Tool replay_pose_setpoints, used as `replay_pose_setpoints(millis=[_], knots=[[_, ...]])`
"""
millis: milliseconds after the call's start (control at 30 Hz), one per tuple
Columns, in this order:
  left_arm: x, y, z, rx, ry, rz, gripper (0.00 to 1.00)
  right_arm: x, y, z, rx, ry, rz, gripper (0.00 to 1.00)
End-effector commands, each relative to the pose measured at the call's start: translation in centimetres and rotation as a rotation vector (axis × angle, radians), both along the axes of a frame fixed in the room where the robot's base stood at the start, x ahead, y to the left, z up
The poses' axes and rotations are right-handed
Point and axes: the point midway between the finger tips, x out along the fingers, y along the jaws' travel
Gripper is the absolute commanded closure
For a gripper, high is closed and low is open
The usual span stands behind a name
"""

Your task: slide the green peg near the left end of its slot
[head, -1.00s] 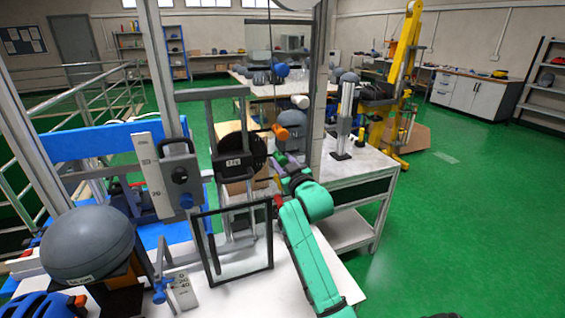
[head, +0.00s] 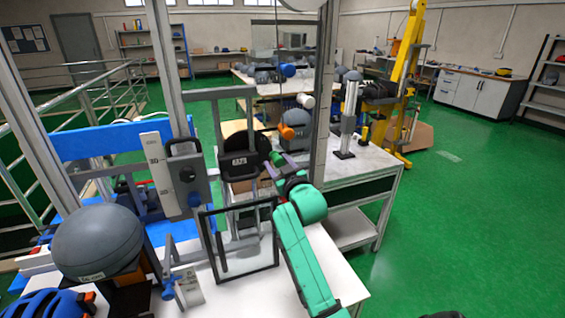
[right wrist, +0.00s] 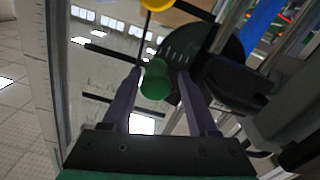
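The green peg (right wrist: 155,80) shows in the right wrist view as a round-ended knob between my right fingers, in front of a black disc. In the head view the peg (head: 277,157) is a small green spot just right of the black disc-shaped weight. My right gripper (right wrist: 158,84) is open around the peg. The left finger in that view is close to the peg, and a small gap shows at the other finger; contact is unclear. In the head view the right gripper (head: 281,165) reaches in from the lower right. The slot cannot be made out. My left gripper is out of view.
An orange knob (head: 287,131) is just above the gripper. A black-framed clear panel (head: 258,262) stands on the bench in front. A grey dome (head: 98,240) is at the left. Open green floor lies right.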

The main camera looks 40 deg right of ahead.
Motion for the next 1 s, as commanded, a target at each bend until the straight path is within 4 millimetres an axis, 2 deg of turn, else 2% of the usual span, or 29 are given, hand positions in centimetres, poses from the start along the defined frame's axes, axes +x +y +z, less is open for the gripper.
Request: replay_pose_setpoints(millis=[333, 467, 667, 900, 1000], knots=[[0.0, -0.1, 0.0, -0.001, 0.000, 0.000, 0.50, -0.2, -0.2, 0.2, -0.003, -0.003, -0.005, 0.29], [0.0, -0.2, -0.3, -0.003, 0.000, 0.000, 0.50, -1.2, 0.1, 0.0, -0.004, -0.002, -0.005, 0.29], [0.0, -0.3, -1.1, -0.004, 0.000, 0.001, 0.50, -5.1, 1.6, -0.2, -0.004, -0.002, -0.004, 0.29], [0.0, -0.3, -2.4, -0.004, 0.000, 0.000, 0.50, -11.3, 3.9, -0.2, -0.002, 0.000, -0.003, 0.29], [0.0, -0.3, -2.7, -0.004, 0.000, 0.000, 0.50, -12.9, 4.5, -0.1, -0.002, 0.000, -0.002, 0.29]])
